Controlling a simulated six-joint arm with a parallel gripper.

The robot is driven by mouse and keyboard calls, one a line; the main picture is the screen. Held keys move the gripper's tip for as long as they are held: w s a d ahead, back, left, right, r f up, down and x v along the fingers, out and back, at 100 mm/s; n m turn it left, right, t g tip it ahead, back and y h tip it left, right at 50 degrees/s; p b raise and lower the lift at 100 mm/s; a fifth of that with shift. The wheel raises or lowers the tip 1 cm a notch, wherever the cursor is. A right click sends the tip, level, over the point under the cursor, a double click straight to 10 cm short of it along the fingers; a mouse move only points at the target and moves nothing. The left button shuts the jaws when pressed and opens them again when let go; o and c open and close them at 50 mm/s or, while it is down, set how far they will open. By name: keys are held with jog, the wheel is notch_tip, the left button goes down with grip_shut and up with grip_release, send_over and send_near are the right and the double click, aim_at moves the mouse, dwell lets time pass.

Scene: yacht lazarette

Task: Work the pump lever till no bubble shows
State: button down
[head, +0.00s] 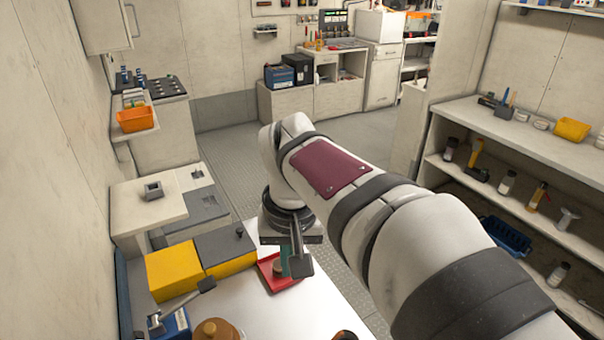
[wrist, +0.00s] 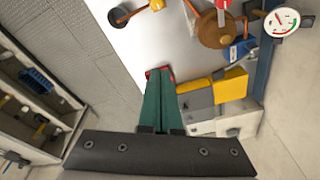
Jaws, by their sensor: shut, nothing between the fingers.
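A blue pump (head: 176,326) with a grey lever (head: 185,302) stands at the near left of the white table. The lever slants up to the right and ends in a dark grip. The blue body also shows in the wrist view (wrist: 241,50). My gripper (head: 282,268) is over the red tray, to the right of the pump and apart from the lever. In the wrist view its green fingers (wrist: 159,72) are together with nothing between them. I cannot make out any bubble or sight glass.
A yellow box (head: 172,271) and a grey-topped box (head: 225,248) stand behind the pump. A red tray (head: 272,283) lies under my gripper. A brown round pot (head: 216,330) stands right of the pump. A round dial (wrist: 282,22) shows in the wrist view.

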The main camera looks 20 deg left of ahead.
jog(key=w+a+n, duration=0.1)
jog(key=a+n, duration=0.2)
jog(key=a, duration=1)
jog(key=n+t+y, duration=0.1)
jog(key=n, duration=0.1)
send_over(207, 282)
jog(key=s+d, duration=0.1)
jog(key=s, duration=0.3)
jog(key=f, duration=0.2)
jog(key=shift+d+r, duration=0.15)
jog(key=x, duration=0.4)
jog(key=d+x, duration=0.1)
jog(key=x, duration=0.9)
jog(key=shift+d, duration=0.2)
notch_tip(207, 282, down, 7)
jog(key=w+d+g+y, duration=0.1)
jog(key=w+d, duration=0.1)
jog(key=shift+r+y, duration=0.25)
jog(key=shift+y, duration=0.05)
jog(key=shift+w, duration=0.1)
